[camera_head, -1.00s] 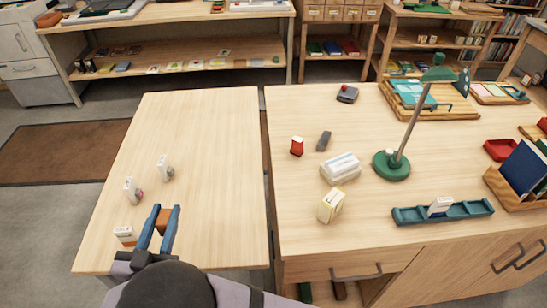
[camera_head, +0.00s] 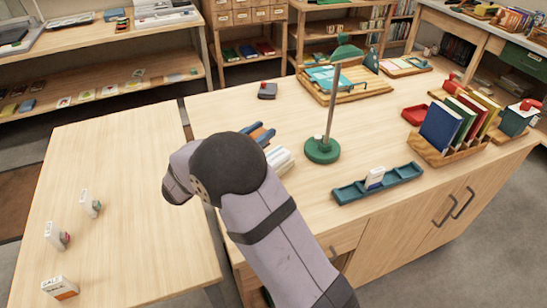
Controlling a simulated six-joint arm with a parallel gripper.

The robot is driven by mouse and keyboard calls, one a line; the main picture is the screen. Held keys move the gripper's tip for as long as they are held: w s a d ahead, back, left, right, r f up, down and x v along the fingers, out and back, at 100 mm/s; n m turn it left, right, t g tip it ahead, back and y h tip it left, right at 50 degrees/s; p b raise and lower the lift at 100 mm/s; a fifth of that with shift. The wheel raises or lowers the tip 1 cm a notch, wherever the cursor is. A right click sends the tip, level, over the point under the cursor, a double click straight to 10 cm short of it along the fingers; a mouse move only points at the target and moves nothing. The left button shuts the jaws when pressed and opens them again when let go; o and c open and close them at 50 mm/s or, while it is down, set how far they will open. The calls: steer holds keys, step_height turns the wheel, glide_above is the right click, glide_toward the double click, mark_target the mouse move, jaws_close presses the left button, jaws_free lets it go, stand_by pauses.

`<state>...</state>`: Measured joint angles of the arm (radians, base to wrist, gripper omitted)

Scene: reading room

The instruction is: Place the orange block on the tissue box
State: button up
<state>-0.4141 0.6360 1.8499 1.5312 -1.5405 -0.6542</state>
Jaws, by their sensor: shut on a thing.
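My gripper (camera_head: 260,132) reaches over the right table, its blue fingers shut on the orange block (camera_head: 256,128). Only a small part of the block shows between the fingers. The white tissue box (camera_head: 281,160) lies on the table just below and right of the gripper in the picture. My arm hides its left part. I cannot tell the height of the block above the table.
A green lamp (camera_head: 322,150) stands close right of the tissue box. A teal tray (camera_head: 378,184) with a white box lies nearer the front. A dark stapler-like thing (camera_head: 267,90) is behind the gripper. Several small boxes stand on the left table (camera_head: 130,190).

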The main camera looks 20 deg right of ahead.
steer(key=shift+w+d+r+m+g, duration=0.5)
steer(key=shift+w+d+r+g, duration=0.3)
steer(key=shift+d+r, duration=1.4)
steer(key=shift+h, duration=0.3)
steer(key=shift+w+d+f, duration=0.1)
steer(key=shift+d+f, duration=0.05)
steer(key=shift+f, duration=2.6)
steer(key=shift+w+d+f, duration=0.1)
steer(key=shift+f, duration=2.6)
steer(key=shift+f, duration=0.15)
steer(key=o, duration=1.1)
steer(key=shift+c, duration=0.2)
steer(key=b+v, duration=0.2)
steer(key=v, duration=1)
steer(key=shift+s, duration=0.1)
